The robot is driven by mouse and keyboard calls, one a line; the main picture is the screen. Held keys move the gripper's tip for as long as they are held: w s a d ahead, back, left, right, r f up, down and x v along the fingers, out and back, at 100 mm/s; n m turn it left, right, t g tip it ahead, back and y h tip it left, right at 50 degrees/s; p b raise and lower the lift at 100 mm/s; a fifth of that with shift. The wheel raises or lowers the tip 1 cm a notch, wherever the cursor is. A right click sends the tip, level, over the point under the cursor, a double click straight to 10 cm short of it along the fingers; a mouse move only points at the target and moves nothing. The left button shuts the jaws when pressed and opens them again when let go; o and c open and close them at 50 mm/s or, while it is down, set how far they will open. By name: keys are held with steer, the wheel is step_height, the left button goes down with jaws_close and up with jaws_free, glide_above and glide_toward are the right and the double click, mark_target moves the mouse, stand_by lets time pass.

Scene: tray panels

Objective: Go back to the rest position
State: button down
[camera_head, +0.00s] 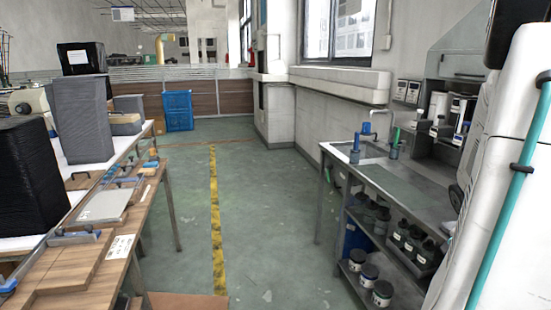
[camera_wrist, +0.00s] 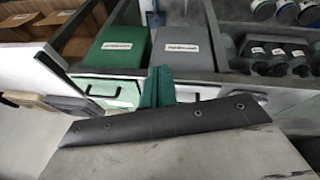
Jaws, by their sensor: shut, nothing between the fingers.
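My gripper (camera_wrist: 160,72) shows in the wrist view, with green fingers standing up from a dark strip with screws on a light grey body. The fingers are together, with nothing seen between them. Behind them are a green labelled box (camera_wrist: 118,48) and a grey labelled box (camera_wrist: 184,47), side by side in a dark compartment. The gripper appears apart from both boxes. The gripper is not clearly seen in the head view.
A grey workbench (camera_head: 402,172) stands at the right, with dark jars (camera_head: 382,292) on its lower shelf. A wooden table (camera_head: 62,268) at the left carries trays and dark blocks. The green floor (camera_head: 255,215) between them is open. A blue crate (camera_head: 178,110) stands farther back.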

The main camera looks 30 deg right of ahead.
steer(key=w+a+r+n+y, duration=0.1)
steer(key=w+a+r+n, duration=0.2)
steer(key=a, duration=0.4)
steer(key=w+a+r+n, duration=0.3)
steer(key=a+n, duration=0.1)
steer(key=a, duration=0.3)
steer(key=w+a+r+n+y, duration=0.1)
steer(key=w+a+r+n, duration=0.2)
steer(key=a, duration=0.5)
steer(key=a+r+n+t, duration=0.2)
steer(key=a+n, duration=0.2)
steer(key=a, duration=0.5)
steer(key=a+r+n+t+y, duration=0.1)
steer(key=a+r+n+t, duration=0.1)
steer(key=a, duration=0.8)
steer(key=r+n, duration=0.1)
steer(key=n, duration=0.1)
steer(key=shift+r+n+y, duration=0.25)
steer(key=shift+n+y, duration=0.05)
steer(key=shift+n, duration=0.1)
steer(key=shift+w, duration=0.1)
